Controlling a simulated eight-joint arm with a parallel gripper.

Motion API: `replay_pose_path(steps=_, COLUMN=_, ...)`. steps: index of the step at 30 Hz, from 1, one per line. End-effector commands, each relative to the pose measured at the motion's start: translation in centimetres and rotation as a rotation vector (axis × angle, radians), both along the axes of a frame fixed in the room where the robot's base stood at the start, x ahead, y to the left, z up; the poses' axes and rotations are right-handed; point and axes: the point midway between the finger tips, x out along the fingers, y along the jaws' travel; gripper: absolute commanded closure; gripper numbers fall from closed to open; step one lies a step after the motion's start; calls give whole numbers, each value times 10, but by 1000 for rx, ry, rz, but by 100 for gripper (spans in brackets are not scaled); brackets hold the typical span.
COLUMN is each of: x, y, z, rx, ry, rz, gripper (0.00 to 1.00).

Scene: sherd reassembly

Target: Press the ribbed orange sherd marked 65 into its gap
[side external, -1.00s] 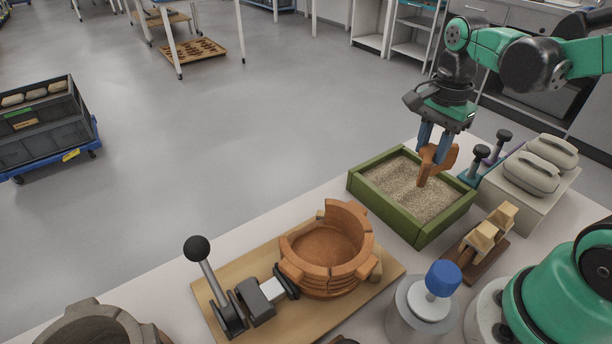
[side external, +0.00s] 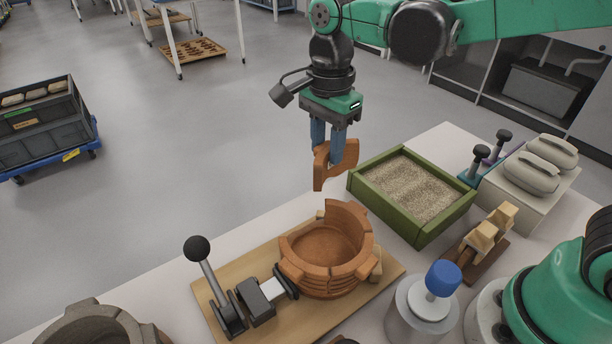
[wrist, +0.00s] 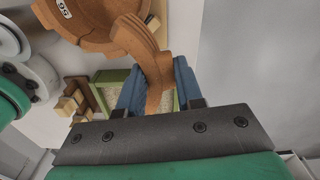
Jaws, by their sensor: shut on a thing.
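My gripper (side external: 333,155) is shut on the orange sherd (side external: 322,174), holding it in the air above and behind the pot. The sherd is curved and hangs roughly upright. In the wrist view my gripper (wrist: 160,88) has a blue finger on each side of the sherd (wrist: 147,48). The ribbed orange pot (side external: 325,282) sits on a wooden board, with a gap in its raised wall. In the wrist view a white label reading 65 (wrist: 63,8) shows on orange pottery at the top left, seemingly the pot. The sherd and pot are apart in the side view.
A lever clamp (side external: 258,298) stands at the pot's left on the board (side external: 215,290). The green sand tray (side external: 410,190) is right of the sherd. A blue-capped jar (side external: 440,283) and wooden blocks (side external: 482,240) are at the right. The air above the pot is clear.

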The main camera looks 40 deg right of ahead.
Motion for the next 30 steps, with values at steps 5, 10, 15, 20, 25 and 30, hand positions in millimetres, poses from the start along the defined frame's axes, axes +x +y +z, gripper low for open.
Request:
replay_pose_path(steps=5, x=1, y=54, z=3, rx=0, ry=0, rz=43, gripper=100)
replay_pose_path(steps=10, x=0, y=70, z=2, rx=0, ry=0, rz=50, gripper=100)
replay_pose_path(steps=15, x=0, y=70, z=-5, rx=0, ry=0, rz=49, gripper=100)
replay_pose_path(steps=20, x=0, y=70, z=-16, rx=0, ry=0, rz=50, gripper=100)
replay_pose_path(steps=25, x=0, y=70, z=-27, rx=1, ry=0, rz=50, gripper=100)
replay_pose_path(steps=30, x=0, y=70, z=-38, rx=1, ry=0, rz=50, gripper=100)
